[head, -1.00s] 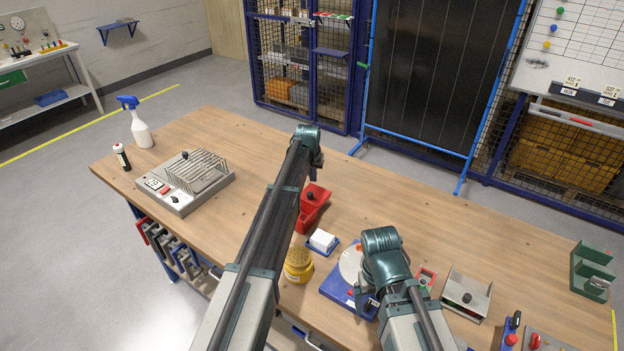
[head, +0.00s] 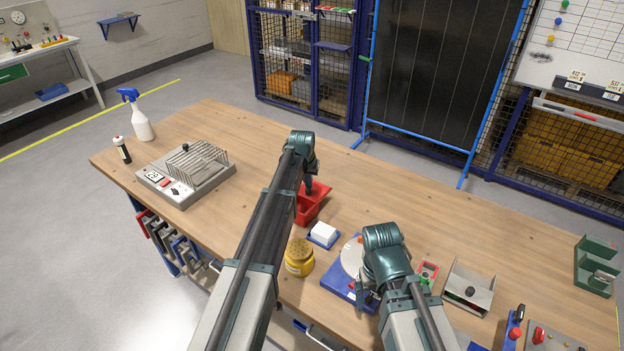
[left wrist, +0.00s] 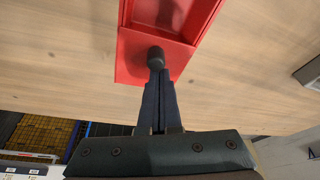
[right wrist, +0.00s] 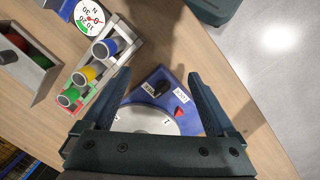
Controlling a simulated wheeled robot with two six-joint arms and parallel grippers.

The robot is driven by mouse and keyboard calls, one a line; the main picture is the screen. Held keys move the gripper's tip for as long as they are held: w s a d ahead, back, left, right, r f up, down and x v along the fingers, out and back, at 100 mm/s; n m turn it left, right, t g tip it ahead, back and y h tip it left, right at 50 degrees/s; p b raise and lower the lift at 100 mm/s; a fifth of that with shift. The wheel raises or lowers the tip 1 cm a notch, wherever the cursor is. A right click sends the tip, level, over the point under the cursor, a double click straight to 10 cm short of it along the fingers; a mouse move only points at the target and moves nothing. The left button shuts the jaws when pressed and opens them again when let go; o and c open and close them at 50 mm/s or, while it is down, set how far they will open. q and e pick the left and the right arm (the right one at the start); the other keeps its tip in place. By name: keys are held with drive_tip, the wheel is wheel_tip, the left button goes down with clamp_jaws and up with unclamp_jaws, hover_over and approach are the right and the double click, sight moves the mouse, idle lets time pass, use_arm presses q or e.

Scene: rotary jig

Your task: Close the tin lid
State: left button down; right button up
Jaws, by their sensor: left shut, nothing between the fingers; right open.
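The red tin (head: 309,208) stands on the workbench in the middle of the head view, partly behind my left arm. In the left wrist view its open red recess (left wrist: 170,14) shows at the top, with a flat red lid panel (left wrist: 130,58) on the near side. A dark round knob (left wrist: 155,53) sits on that panel. My left gripper (left wrist: 157,72) is shut and empty, its tips at the knob; whether they touch it I cannot tell. It also shows in the head view (head: 308,187). My right gripper (right wrist: 158,77) is open above the blue rotary jig (right wrist: 180,92).
A wire-rack device (head: 186,175) is at left. A metal tray (head: 470,287) is at right. The bench behind the red tin is clear.

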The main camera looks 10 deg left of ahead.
use_arm(q)
drive_tip(key=s+a, duration=0.2)
drive_tip(key=s, duration=0.4)
drive_tip(key=shift+s+a, duration=0.25)
drive_tip(key=w, duration=0.2)
drive_tip(key=w+r+p, duration=0.1)
drive_tip(key=w, duration=0.1)
drive_tip(key=shift+w+r, duration=0.1)
drive_tip(key=p+v, duration=0.8)
drive_tip(key=v, duration=0.1)
drive_tip(key=shift+p, duration=0.3)
